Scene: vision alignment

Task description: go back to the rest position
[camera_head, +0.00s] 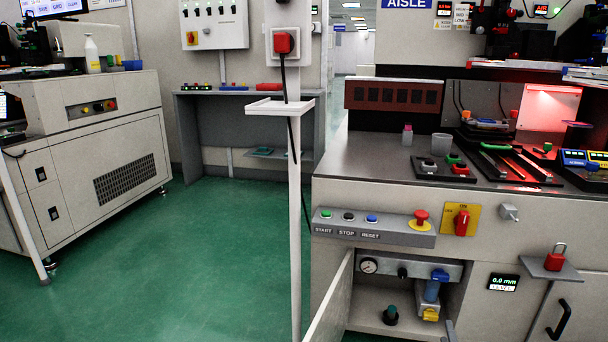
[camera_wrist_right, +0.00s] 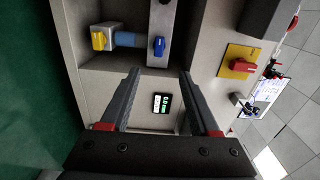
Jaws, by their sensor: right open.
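My right gripper (camera_wrist_right: 162,75) shows in the right wrist view with its two grey fingers apart and nothing between them. Behind the gap are the cabinet's front panel and a small green-lit display (camera_wrist_right: 162,105), which reads 0.0 mm in the head view (camera_head: 503,282). In the head view only a small grey tip at the bottom edge of the open cabinet may belong to this gripper. My left gripper is in neither view.
The open cabinet holds a blue and yellow valve unit (camera_head: 432,290) and a gauge (camera_head: 369,266). Its door (camera_head: 328,305) stands open beside a white post (camera_head: 295,210). A padlock shelf (camera_head: 553,268) juts out at right. Green floor (camera_head: 190,260) is clear at left.

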